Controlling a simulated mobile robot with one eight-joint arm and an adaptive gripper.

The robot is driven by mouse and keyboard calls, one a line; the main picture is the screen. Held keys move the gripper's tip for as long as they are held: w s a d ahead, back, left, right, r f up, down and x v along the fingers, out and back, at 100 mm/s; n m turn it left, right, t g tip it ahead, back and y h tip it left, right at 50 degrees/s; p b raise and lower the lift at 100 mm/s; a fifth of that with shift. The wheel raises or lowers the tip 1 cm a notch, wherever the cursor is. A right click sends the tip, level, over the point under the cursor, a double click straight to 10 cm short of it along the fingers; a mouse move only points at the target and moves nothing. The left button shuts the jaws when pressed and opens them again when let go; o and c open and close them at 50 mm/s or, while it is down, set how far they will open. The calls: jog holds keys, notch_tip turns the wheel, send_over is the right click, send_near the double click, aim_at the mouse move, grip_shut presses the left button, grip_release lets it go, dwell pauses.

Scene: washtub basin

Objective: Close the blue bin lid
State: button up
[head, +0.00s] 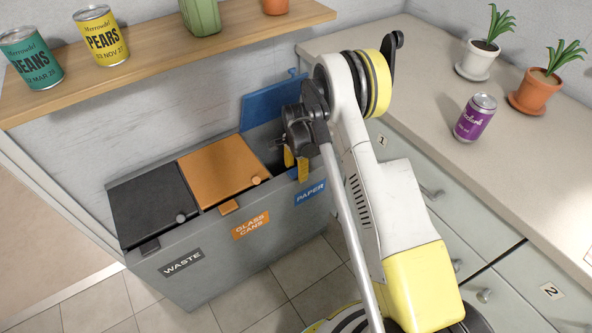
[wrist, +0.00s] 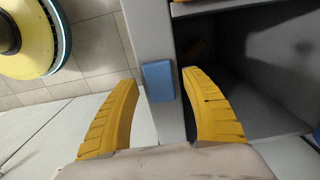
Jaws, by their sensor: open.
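The blue lid (head: 268,103) stands raised at the back of the right-hand bin, tilted toward the wall, so the compartment marked PAPER (head: 310,193) is open. My gripper (head: 297,165) is over the front of this compartment, fingers pointing down, and hides part of the opening. In the wrist view my gripper (wrist: 159,80) is open and empty. Its yellow fingers lie either side of the grey front rim (wrist: 153,35) and a small blue tab (wrist: 158,82); I cannot tell whether they touch it. The dark inside of the bin (wrist: 240,90) shows at right.
The black lid (head: 152,205) and orange lid (head: 222,168) beside it are shut. A shelf (head: 165,55) with cans hangs above the bins. A counter (head: 440,140) at right holds a purple can (head: 475,118) and potted plants. Tiled floor (head: 245,305) lies in front.

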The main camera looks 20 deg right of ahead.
aim_at(296, 171)
notch_tip(296, 171, up, 12)
dwell(0.5)
jog(key=p, duration=0.3)
jog(key=shift+r, duration=0.15)
notch_tip(296, 171, down, 12)
jog(key=b, duration=0.3)
